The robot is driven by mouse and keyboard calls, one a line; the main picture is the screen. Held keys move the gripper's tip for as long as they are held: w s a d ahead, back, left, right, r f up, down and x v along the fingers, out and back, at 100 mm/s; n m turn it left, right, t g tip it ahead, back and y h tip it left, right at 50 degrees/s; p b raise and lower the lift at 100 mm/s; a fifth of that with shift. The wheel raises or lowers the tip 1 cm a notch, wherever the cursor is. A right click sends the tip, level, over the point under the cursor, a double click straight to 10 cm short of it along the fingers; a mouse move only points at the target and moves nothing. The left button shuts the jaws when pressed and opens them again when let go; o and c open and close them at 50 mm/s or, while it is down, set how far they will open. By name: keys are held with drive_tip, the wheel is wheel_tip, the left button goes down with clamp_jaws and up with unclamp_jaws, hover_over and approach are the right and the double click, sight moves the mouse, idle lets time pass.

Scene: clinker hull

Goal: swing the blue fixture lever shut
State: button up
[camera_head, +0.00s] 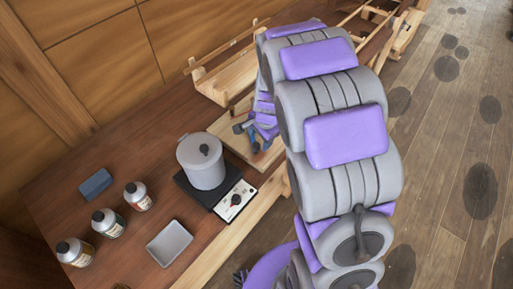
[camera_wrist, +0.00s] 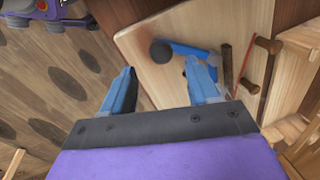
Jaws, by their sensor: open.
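The blue fixture lever (camera_wrist: 187,48) lies over a pale wooden board (camera_wrist: 205,22) in the wrist view, with a round dark knob (camera_wrist: 161,51) at its left end. Its right part runs behind my right finger, so its pivot is not clear. My gripper (camera_wrist: 158,80) is open, with its two blue fingers spread. The knob appears between and beyond the fingertips. I cannot tell whether the right finger touches the lever. In the head view, my gripper (camera_head: 260,132) is over the board (camera_head: 232,149), partly hidden by my arm. Small blue parts there are hard to tell apart.
A grey lidded pot (camera_head: 203,165) stands on a black hotplate (camera_head: 234,199) close by. Several bottles (camera_head: 108,222), a blue block (camera_head: 96,184) and a grey tray (camera_head: 169,243) are on the bench. Wooden pegs (camera_wrist: 265,45) and a thin red rod (camera_wrist: 244,62) lie right of the lever.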

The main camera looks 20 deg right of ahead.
sight(255, 145)
drive_tip(key=f, duration=0.1)
drive_tip(key=a+f, duration=0.1)
drive_tip(key=f, duration=0.1)
drive_tip(key=f+b, duration=0.1)
drive_tip(key=f, duration=0.1)
drive_tip(key=shift+w+a+f, duration=0.2)
drive_tip(key=shift+w+a, duration=0.05)
drive_tip(key=shift+w, duration=0.15)
drive_tip(key=shift+w+a+f, duration=0.1)
drive_tip(key=shift+a+f, duration=0.25)
drive_tip(key=shift+f, duration=0.05)
drive_tip(key=shift+d, duration=0.75)
drive_tip(key=shift+c, duration=0.5)
drive_tip(key=c, duration=0.3)
drive_tip(key=shift+a, duration=0.35)
drive_tip(key=shift+c, duration=1.4)
clamp_jaws()
